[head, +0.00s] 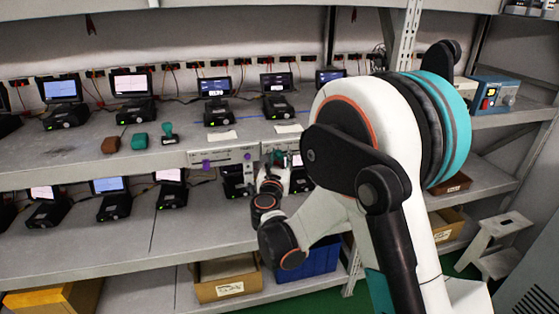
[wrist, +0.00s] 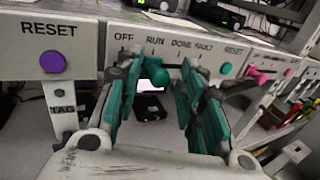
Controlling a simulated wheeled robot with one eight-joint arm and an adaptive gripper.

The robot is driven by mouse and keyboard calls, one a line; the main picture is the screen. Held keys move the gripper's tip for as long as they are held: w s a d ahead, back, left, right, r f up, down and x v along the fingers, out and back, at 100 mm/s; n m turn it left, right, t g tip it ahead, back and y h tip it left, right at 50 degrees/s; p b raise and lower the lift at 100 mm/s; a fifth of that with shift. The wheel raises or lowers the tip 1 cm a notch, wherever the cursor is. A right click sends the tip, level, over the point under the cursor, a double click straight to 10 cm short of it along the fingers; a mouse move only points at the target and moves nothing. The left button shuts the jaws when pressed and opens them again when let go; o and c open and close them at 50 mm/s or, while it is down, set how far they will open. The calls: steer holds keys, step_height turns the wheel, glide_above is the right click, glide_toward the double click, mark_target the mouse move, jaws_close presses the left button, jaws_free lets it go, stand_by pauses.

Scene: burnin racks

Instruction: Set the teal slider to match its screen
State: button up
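The teal slider knob (wrist: 152,78) sticks out of a grey panel in the wrist view, below the labels OFF, RUN, DONE and FAULT. It stands around RUN to DONE; its exact mark is hard to tell. My gripper (wrist: 155,95) is open, with one teal-padded finger left of the knob and one right of it, apart from it. In the head view my gripper (head: 274,178) is at the shelf front below the panel.
A pink slider knob (wrist: 255,73) is further right. A lower-shelf device (wrist: 151,106) sits behind my fingers. Stamps (head: 168,134) stand on the upper shelf.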

steer(key=shift+s, duration=0.1)
steer(key=s+a, duration=0.2)
steer(key=s, duration=0.9)
steer(key=shift+s, duration=0.35)
steer(key=shift+d, duration=0.1)
